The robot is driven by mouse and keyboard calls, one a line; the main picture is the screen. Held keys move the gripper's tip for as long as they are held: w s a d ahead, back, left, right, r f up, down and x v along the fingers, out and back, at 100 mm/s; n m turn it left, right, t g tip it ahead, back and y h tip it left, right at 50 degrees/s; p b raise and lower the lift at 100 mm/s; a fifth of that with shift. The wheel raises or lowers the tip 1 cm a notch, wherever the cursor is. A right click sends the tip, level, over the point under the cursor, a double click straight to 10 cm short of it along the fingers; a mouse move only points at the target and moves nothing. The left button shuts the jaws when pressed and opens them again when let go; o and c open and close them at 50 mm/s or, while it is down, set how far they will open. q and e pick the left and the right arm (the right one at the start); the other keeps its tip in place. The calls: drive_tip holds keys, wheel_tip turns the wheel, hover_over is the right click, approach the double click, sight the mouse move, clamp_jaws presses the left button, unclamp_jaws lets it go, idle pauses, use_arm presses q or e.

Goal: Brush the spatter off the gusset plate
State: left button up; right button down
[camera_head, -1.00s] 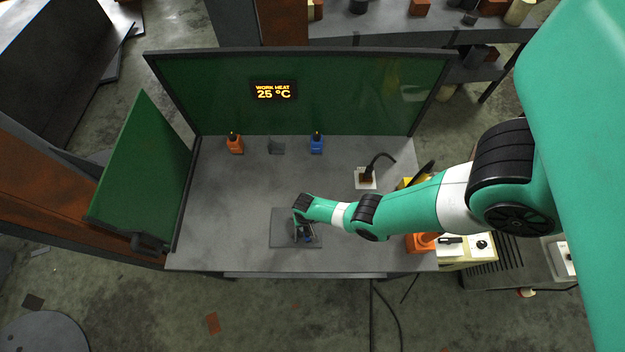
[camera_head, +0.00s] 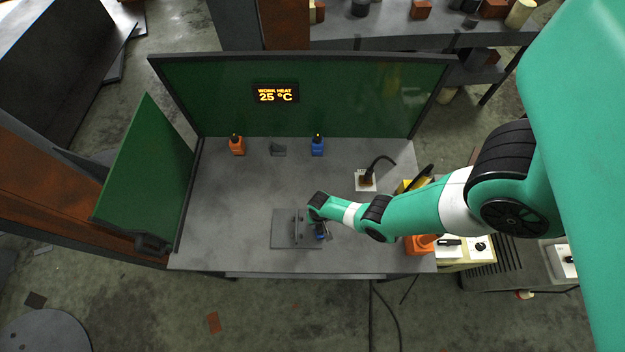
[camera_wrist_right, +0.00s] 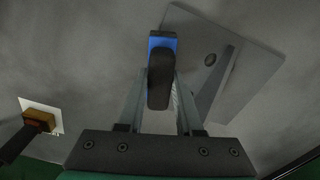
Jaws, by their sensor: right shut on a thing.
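The gusset plate is a flat grey base (camera_head: 283,238) with a thin upright fin (camera_head: 299,223), lying near the front middle of the bench. It also shows in the right wrist view, its base (camera_wrist_right: 250,48) at the upper right with the fin and a round spot on it. My right gripper (camera_head: 323,232) is shut on a brush with a blue and black body (camera_wrist_right: 162,65). The brush is just right of the fin in the head view, over or beside the base's right edge. Its bristles are mostly hidden, and I cannot tell whether they touch. My left gripper is not in view.
An orange bottle (camera_head: 237,146), a small grey piece (camera_head: 278,148) and a blue bottle (camera_head: 317,147) stand along the back. Green screens (camera_head: 330,95) border the back and left. The bench's left side is clear.

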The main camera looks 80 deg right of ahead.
drive_tip(key=shift+d, duration=0.7)
drive_tip(key=shift+w+a+f+b, duration=0.1)
drive_tip(key=shift+w+a+b, duration=0.05)
drive_tip(key=shift+w+b, duration=0.5)
drive_tip(key=shift+w+a+b, duration=0.1)
drive_tip(key=shift+w+b, duration=0.35)
drive_tip(key=shift+w, duration=1)
drive_tip(key=shift+d, duration=0.65)
drive_tip(key=shift+s+p, duration=0.4)
drive_tip(key=shift+s, duration=0.25)
drive_tip(key=shift+s+d+p, duration=0.15)
drive_tip(key=shift+s+p, duration=0.15)
drive_tip(key=shift+s, duration=0.95)
